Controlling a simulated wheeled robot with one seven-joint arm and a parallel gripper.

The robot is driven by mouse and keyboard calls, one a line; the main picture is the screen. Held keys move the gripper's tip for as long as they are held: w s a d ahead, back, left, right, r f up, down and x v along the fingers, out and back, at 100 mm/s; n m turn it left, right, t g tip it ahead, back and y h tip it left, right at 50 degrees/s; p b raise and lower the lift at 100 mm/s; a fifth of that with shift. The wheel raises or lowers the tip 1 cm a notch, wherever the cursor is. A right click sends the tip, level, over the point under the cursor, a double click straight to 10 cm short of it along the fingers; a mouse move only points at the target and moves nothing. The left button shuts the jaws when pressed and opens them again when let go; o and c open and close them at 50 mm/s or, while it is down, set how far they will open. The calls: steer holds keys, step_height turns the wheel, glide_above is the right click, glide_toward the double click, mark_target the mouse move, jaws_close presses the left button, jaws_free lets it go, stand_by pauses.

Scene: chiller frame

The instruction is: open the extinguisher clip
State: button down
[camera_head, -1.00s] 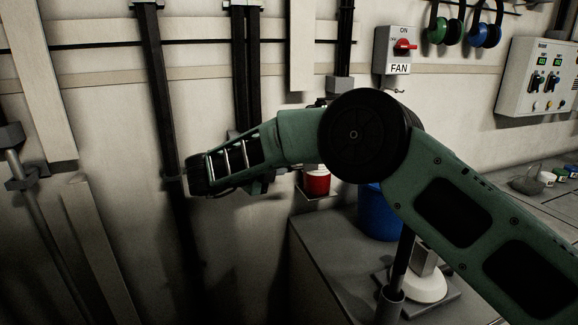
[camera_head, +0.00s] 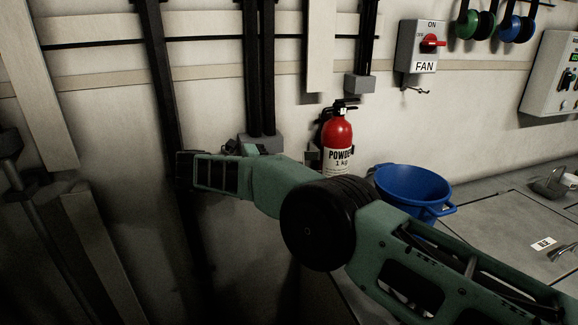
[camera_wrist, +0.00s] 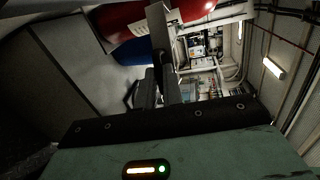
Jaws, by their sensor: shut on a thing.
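The red extinguisher (camera_head: 338,138), marked POWDER 1 kg, stands upright against the wall, just beyond my arm; its lower end is hidden. In the wrist view its red body (camera_wrist: 118,18) fills the top, tilted sideways. Dark parts of the extinguisher clip (camera_head: 312,156) show at its left side, too small to make out well. My gripper (camera_wrist: 163,62) reaches up to the extinguisher's side in the wrist view and is shut on a part there, which looks like the clip. In the head view my arm hides most of the gripper.
A blue bucket (camera_head: 413,188) stands on the grey bench (camera_head: 480,215) right of the extinguisher. The FAN switch box (camera_head: 417,45) and a hook are above. Dark vertical rails (camera_head: 158,80) run down the wall at left. My forearm passes close before the bench.

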steer(key=shift+w+f, duration=0.1)
steer(key=shift+w, duration=0.05)
stand_by(0.4)
steer(key=c, duration=1.5)
jaws_free()
